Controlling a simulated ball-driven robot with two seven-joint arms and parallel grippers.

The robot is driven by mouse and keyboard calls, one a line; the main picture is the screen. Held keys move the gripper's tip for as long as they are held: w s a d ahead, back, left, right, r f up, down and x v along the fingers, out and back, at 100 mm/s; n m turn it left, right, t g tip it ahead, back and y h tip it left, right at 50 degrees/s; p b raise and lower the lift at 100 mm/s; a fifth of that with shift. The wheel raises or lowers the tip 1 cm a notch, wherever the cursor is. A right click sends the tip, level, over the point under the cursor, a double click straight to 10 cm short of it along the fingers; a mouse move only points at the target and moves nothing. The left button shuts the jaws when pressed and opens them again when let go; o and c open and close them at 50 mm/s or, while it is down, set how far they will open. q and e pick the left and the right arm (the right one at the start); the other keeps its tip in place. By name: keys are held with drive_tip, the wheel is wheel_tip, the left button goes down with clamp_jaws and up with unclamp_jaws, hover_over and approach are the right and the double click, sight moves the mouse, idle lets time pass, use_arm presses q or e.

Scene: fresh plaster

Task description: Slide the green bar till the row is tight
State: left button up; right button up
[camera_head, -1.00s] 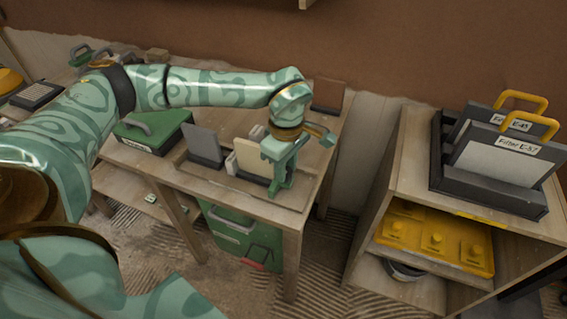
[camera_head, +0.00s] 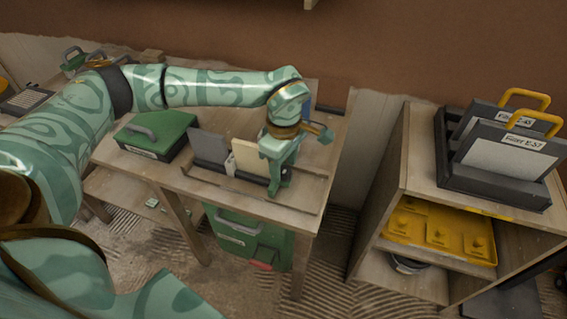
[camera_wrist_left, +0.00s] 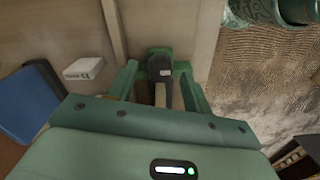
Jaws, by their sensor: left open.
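A low wooden tray (camera_head: 308,208) lies along the table's front edge. A grey panel (camera_head: 209,150) stands in it, with a cream panel (camera_head: 246,158) to its right. A narrow strip of space shows between them, with a small pale block (camera_head: 230,164) at its foot. My left gripper (camera_head: 278,187) points down into the tray just right of the cream panel. It is open in the left wrist view (camera_wrist_left: 160,72), with a dark grey piece (camera_wrist_left: 160,66) between its fingers. My right gripper is out of view.
A green case (camera_head: 160,133) lies left of the tray. A blue panel (camera_head: 307,106) stands behind my left gripper. A shelf (camera_head: 385,170) at right holds grey framed filters (camera_head: 500,155) and a yellow tray (camera_head: 428,235). The tray's right end is clear.

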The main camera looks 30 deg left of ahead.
sight(284, 169)
use_arm(q)
wheel_tip(284, 169, up, 16)
drive_tip(key=p, duration=0.4)
